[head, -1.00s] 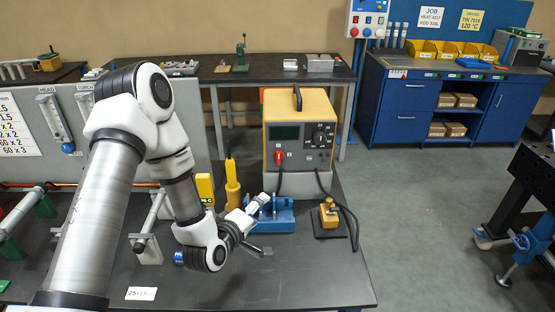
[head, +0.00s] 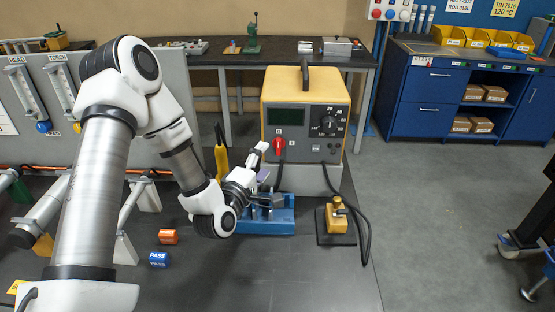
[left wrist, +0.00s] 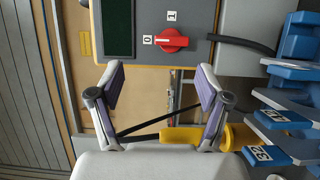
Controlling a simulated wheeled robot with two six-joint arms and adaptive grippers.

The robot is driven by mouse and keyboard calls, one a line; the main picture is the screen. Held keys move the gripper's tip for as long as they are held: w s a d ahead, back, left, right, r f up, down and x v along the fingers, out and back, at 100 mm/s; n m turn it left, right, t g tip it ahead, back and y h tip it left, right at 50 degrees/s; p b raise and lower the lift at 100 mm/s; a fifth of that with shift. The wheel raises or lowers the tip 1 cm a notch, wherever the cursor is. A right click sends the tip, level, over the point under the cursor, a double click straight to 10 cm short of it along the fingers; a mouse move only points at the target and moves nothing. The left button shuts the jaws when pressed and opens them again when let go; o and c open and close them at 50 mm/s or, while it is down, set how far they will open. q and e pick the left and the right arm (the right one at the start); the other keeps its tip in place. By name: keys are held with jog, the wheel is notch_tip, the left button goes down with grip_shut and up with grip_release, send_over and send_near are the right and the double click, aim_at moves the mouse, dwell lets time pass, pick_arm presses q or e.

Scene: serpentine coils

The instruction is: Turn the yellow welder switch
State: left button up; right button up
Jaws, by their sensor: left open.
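The yellow welder (head: 303,84) stands upright on a grey base at the back of the dark bench. Its red switch (head: 279,146) is at the lower left of its grey front panel. In the left wrist view, the red switch (left wrist: 172,40) has a white pointer line aimed at the 0 label (left wrist: 147,40); the 1 label (left wrist: 171,15) is apart from it. My left gripper (head: 267,172) is open and empty, below and in front of the switch, apart from it. The wrist view shows its two spread fingers (left wrist: 158,86). My right gripper is not in view.
A blue fixture (head: 268,226) stands just below my left gripper, with a yellow bottle-like item (head: 222,160) to its left. A yellow block on a black plate (head: 336,219) with a cable is at the right.

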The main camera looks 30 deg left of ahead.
aim_at(277, 148)
pick_arm(q)
jog(key=w, duration=0.2)
jog(key=w+f+p, duration=0.1)
jog(key=w, duration=0.2)
jog(key=w+a+p, duration=0.1)
jog(key=w, duration=0.2)
jog(key=shift+a+f, duration=0.1)
jog(key=shift+f, duration=0.05)
jog(key=shift+w+a+f, duration=0.1)
jog(key=shift+w+f, duration=0.15)
jog(key=shift+w, duration=0.15)
jog(key=shift+s+r, duration=0.15)
jog(key=c, duration=1.2)
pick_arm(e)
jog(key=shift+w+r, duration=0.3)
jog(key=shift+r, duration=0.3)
